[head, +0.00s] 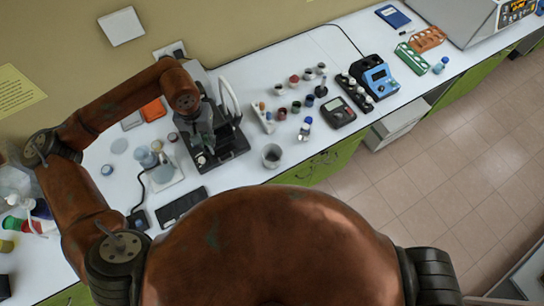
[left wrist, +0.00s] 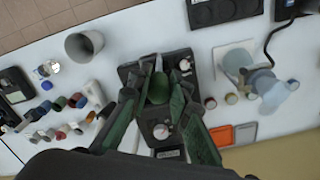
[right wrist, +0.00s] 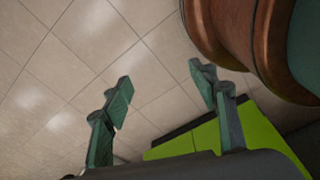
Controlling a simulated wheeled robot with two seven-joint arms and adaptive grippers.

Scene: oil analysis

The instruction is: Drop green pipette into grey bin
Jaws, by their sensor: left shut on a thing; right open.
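My left gripper (head: 207,136) is over the black instrument stand on the bench. In the left wrist view its fingers (left wrist: 155,75) close around a green rounded bulb, the green pipette (left wrist: 158,90). The pipette's tip is not clearly visible. The grey bin (head: 272,156), a small open grey cup, stands on the bench to the right of the gripper, near the front edge. It also shows upper left in the left wrist view (left wrist: 84,45), apart from the gripper. My right gripper (right wrist: 161,85) is open and empty above the tiled floor.
A black stand (head: 228,146) is below the left gripper. Several small bottles (head: 294,80) and a white rack (head: 262,117) stand behind the bin. A dark meter (head: 338,112) lies to the right. Flasks (head: 158,165) stand left of the stand.

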